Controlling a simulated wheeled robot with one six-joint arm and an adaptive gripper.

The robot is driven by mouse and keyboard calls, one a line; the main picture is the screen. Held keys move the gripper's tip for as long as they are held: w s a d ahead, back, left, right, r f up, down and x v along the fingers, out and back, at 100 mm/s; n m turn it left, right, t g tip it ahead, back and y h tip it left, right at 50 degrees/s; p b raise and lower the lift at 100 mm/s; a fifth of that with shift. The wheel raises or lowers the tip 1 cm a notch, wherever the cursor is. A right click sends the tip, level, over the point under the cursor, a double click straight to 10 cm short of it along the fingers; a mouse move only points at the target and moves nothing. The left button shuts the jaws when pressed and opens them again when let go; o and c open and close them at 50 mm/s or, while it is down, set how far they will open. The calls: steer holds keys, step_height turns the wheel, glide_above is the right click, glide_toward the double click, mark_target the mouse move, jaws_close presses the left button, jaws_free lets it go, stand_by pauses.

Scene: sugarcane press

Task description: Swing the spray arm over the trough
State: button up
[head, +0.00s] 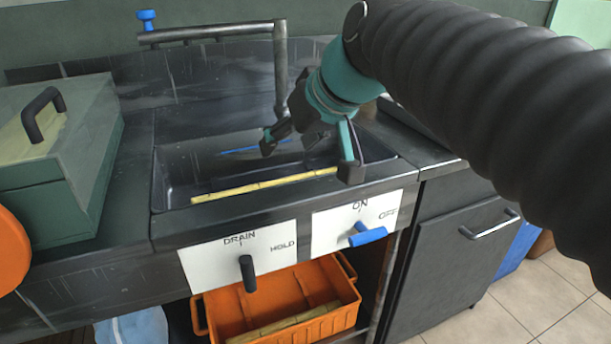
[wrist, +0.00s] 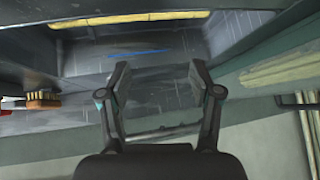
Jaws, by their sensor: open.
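The spray arm (head: 210,33) is a grey pipe. It runs left from the top of an upright post (head: 281,75) behind the trough, with a blue knob (head: 147,18) at its left end. The trough (head: 172,180) is a dark sink with a yellow cane (head: 262,186) along its front side and a blue line on its far side. My gripper (head: 308,158) is open and empty over the right part of the trough, in front of the post and below the pipe's height. In the wrist view my gripper (wrist: 160,92) has its fingers apart; I cannot clearly identify the pipe there.
A green box (head: 60,170) with a black handle stands left of the trough. A drain lever (head: 247,272) and a blue on/off lever (head: 366,236) are on the front panel. An orange crate (head: 345,318) sits below. A brush (wrist: 42,98) shows in the wrist view.

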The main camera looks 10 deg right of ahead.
steer(key=shift+m+h, duration=0.9)
steer(key=s+d+f, duration=0.1)
steer(key=f, duration=0.1)
steer(key=s+d+f, duration=0.1)
steer(key=s+f, duration=0.1)
steer(key=f, duration=0.1)
steer(key=s+d+f, duration=0.1)
steer(key=d+f, duration=0.1)
steer(key=shift+s+f, duration=0.25)
steer(key=shift+s, duration=0.15)
steer(key=shift+d, duration=0.1)
